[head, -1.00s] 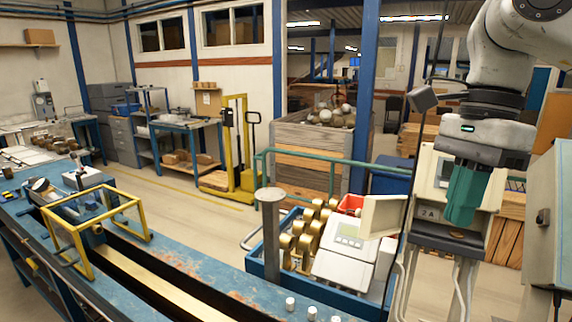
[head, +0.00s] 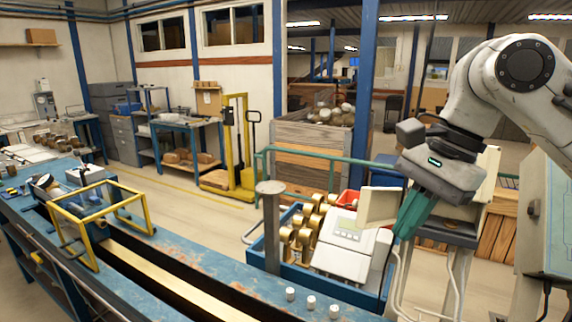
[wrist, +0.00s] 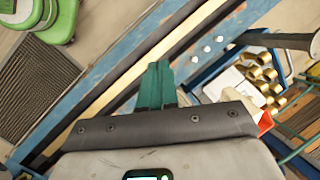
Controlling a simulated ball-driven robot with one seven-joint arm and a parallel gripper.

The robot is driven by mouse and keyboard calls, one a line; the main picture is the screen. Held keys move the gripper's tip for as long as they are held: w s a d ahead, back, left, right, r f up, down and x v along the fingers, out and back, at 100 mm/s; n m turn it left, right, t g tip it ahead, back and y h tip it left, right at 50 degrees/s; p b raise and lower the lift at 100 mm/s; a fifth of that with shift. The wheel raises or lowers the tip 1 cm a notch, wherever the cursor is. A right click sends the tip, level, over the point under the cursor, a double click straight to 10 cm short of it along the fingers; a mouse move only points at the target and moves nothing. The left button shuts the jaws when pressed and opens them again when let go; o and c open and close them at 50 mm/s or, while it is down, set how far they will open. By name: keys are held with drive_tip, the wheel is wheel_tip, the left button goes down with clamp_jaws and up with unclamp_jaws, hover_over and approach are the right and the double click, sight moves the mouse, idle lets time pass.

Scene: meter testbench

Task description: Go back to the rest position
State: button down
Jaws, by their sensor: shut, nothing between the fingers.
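My gripper (head: 405,228) has teal fingers and hangs from my arm on the right of the head view. It points down and to the left, in front of the grey stand and beside the open white meter box. In the wrist view its fingers (wrist: 157,82) are together and empty, seen above the bench's edge and rail. No object is held.
The blue bench (head: 180,262) has a yellow frame (head: 98,222) and several small white cylinders (head: 311,302). A blue crate (head: 262,255) holds brass meters (head: 302,238) and a white box (head: 345,248). A grey cabinet (head: 548,215) stands at the far right.

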drive_tip(key=w+a+f+n+t+y+b, duration=0.1)
drive_tip(key=a+f+n+y, duration=0.15)
drive_tip(key=f, duration=0.45)
drive_tip(key=w+a+f+n+t+y+b, duration=0.1)
drive_tip(key=w+a+f+n+t+y, duration=0.1)
drive_tip(key=a+f+n, duration=0.3)
drive_tip(key=s+d+f+m+t+h, duration=0.1)
drive_tip(key=s+f, duration=0.2)
drive_tip(key=f, duration=0.6)
drive_tip(key=s+d+f, duration=0.2)
drive_tip(key=s+f, duration=0.1)
drive_tip(key=f, duration=0.5)
drive_tip(key=s+d+f+n+h+b, duration=0.1)
drive_tip(key=s+d+f+h+b, duration=0.3)
drive_tip(key=s+f, duration=0.95)
drive_tip(key=s+d+f+n+g+h, duration=0.1)
drive_tip(key=s+d+f, duration=0.2)
drive_tip(key=s+d, duration=0.2)
drive_tip(key=s+d+f+n+g+h+p, duration=0.1)
drive_tip(key=s+d+f, duration=0.3)
drive_tip(key=s, duration=0.5)
drive_tip(key=shift+s+d+f+n+g+h, duration=0.25)
drive_tip(key=shift+d+n+g+h, duration=0.25)
drive_tip(key=shift+d+h, duration=0.3)
